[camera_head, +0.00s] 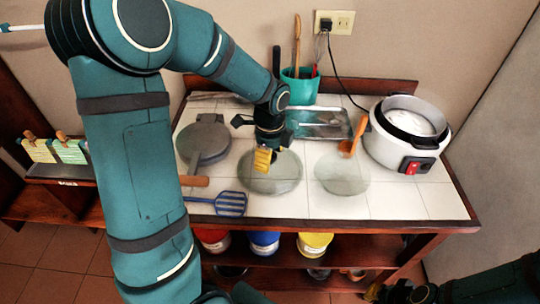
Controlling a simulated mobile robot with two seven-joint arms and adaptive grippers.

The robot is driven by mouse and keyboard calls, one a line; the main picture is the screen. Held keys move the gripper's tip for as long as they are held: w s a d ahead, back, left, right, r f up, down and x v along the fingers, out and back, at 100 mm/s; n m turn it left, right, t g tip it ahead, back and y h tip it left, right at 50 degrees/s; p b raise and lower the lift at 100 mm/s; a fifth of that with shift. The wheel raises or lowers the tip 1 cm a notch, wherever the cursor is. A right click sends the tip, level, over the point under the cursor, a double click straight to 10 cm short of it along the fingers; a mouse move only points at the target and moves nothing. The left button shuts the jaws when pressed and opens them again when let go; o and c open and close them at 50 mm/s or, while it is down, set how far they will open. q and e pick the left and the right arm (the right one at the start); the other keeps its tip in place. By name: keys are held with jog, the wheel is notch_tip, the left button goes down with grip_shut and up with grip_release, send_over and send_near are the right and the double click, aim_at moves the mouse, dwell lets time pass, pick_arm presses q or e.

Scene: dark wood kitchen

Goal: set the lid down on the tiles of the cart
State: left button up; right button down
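A round, see-through glass lid (283,180) is at the middle of the white-tiled cart top (402,202). A similar pale glass disc (342,178) lies to its right; I cannot tell whether it is also a lid.
A white cooker (393,154) stands open at the right. A wooden spoon (352,138), a metal tray (322,125) and a teal utensil pot (300,88) are behind. A grey pan (202,140) and blue slotted turner (230,204) lie left. Bare tiles are at front right.

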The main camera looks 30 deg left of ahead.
pick_arm(q)
notch_tip(320, 180, up, 12)
jog(key=p, duration=0.3)
jog(key=shift+r, duration=0.15)
dwell(0.4)
